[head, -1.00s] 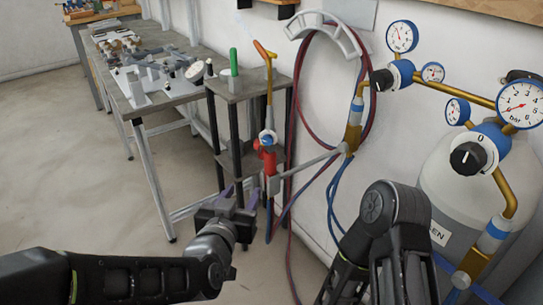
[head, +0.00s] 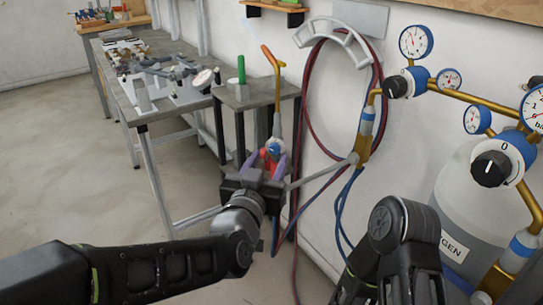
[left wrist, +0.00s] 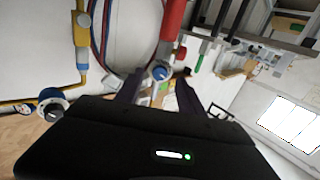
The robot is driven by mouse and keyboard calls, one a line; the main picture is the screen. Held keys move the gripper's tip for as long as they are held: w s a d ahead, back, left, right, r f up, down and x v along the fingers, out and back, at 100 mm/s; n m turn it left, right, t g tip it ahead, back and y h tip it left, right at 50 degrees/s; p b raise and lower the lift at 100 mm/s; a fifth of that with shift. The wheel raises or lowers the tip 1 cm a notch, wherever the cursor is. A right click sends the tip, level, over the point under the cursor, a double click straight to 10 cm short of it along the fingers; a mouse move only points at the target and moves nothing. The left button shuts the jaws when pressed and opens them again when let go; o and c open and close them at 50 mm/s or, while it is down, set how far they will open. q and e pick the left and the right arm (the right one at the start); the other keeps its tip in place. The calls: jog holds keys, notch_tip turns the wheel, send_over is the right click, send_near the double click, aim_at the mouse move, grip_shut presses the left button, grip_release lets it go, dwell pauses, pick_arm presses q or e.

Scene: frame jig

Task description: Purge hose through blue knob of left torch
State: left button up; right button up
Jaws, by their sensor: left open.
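The left torch (head: 277,95) stands upright with a brass neck and orange tip in the head view. Its blue knob (head: 273,147) is low on the torch, with red parts (head: 265,156) beside it. My left gripper (head: 264,163) is open, its purplish fingers on either side of the torch's lower part and partly hiding it. In the left wrist view, the blue knob (left wrist: 160,73) shows between the fingertips (left wrist: 158,82), with a red part (left wrist: 173,18) above it. I cannot tell whether the fingers touch it.
A grey holder arm (head: 318,174) runs from the torch to the brass valve on the wall side. Red and blue hoses (head: 310,95) hang on a wall hook. The small table (head: 255,96) is close behind. Gas cylinder (head: 465,205) and gauges stand right. Open floor lies left.

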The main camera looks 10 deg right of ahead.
aim_at(273, 151)
pick_arm(q)
jog(key=shift+x, duration=1.55)
jog(key=shift+c, duration=0.5)
grip_shut()
